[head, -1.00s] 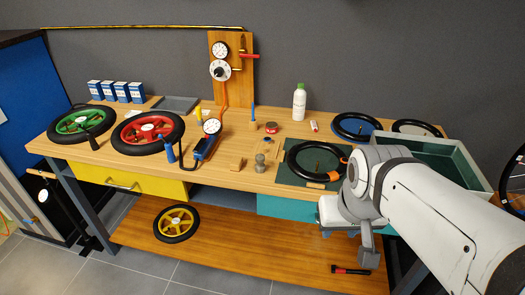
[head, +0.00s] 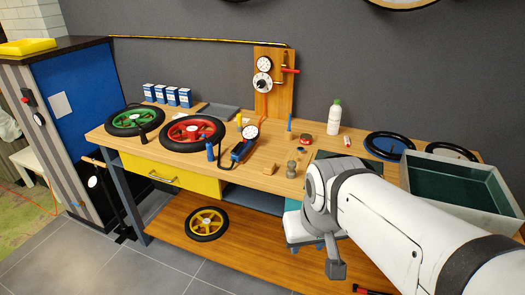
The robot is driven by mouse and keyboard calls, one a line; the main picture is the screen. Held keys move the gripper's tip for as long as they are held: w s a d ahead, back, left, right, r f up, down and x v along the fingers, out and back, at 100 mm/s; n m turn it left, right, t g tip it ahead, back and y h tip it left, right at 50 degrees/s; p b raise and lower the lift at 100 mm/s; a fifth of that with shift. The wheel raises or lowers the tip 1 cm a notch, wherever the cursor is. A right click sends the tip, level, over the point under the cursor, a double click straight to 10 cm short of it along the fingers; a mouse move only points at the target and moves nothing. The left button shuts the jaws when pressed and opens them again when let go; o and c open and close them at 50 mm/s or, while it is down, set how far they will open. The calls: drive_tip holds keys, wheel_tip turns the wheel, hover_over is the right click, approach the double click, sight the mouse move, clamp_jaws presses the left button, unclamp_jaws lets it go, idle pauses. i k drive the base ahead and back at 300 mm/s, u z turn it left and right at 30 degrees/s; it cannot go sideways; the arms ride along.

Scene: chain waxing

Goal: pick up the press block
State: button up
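A small wooden block (head: 270,169) lies on the bench top near the front edge, left of my arm. A grey knobbed piece (head: 291,169) stands just right of it. I cannot tell for sure which of the two is the press block. My gripper (head: 304,246) hangs in front of the bench, below the top's edge and right of both pieces, apart from them. Its fingers are small and partly hidden by my wrist, so its opening is unclear.
The bench (head: 225,166) holds a green wheel (head: 135,118), a red wheel (head: 192,132), a blue gauge tool (head: 242,150), a red tin (head: 305,142) and a white bottle (head: 333,117). A deep green tray (head: 462,205) stands at right. My arm hides part of the dark mat (head: 326,156).

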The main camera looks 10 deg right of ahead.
sight(290, 173)
drive_tip(key=u, duration=0.05)
drive_tip(key=i, duration=1)
drive_tip(key=u, duration=0.05)
